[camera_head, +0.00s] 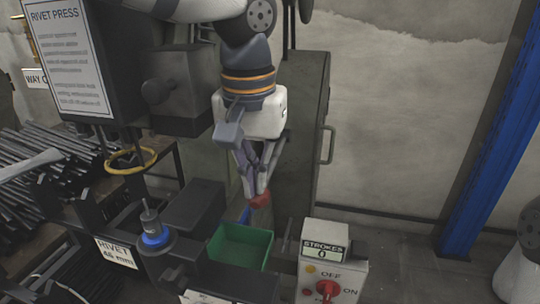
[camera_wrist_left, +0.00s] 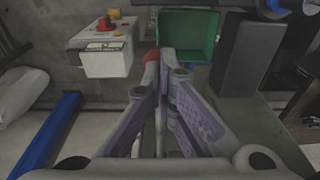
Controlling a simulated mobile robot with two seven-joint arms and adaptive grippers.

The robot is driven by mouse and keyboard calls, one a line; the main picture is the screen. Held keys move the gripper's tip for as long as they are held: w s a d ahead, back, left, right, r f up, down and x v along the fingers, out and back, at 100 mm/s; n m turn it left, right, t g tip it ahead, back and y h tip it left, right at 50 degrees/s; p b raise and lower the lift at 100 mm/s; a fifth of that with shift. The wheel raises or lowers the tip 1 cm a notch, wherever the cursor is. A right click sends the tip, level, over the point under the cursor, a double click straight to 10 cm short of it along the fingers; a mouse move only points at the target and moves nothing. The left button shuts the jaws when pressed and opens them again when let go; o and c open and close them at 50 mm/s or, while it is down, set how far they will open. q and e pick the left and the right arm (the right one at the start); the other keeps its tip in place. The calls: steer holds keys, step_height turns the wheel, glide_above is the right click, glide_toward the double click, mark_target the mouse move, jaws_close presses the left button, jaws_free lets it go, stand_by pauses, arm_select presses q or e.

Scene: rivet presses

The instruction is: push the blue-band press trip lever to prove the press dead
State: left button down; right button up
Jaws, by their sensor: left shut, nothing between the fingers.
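My left gripper (camera_head: 262,190) points down in front of the grey cabinet, fingers shut and empty. A red knob (camera_head: 261,201) is at its fingertips; I take it for the trip lever's end. In the left wrist view the knob (camera_wrist_left: 151,54) sits just beyond the fingertips of the left gripper (camera_wrist_left: 160,62). I cannot tell whether they touch. The lever's shaft is mostly hidden; a small blue piece (camera_head: 246,215) shows below the knob. The press spindle has a blue band (camera_head: 153,238), left of the gripper. My right gripper is not seen.
A green bin (camera_head: 269,250) lies just below the knob. A control box (camera_head: 346,270) at its right has a red OFF/ON switch (camera_head: 327,290) and a counter reading 0 (camera_head: 322,252). A yellow ring (camera_head: 131,160) hangs at the left. A blue post (camera_head: 490,130) stands far right.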

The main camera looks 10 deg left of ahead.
mark_target(257, 197)
arm_select(q)
steer(key=shift+f, duration=0.85)
steer(key=shift+s+f, duration=0.1)
steer(key=shift+f, duration=0.95)
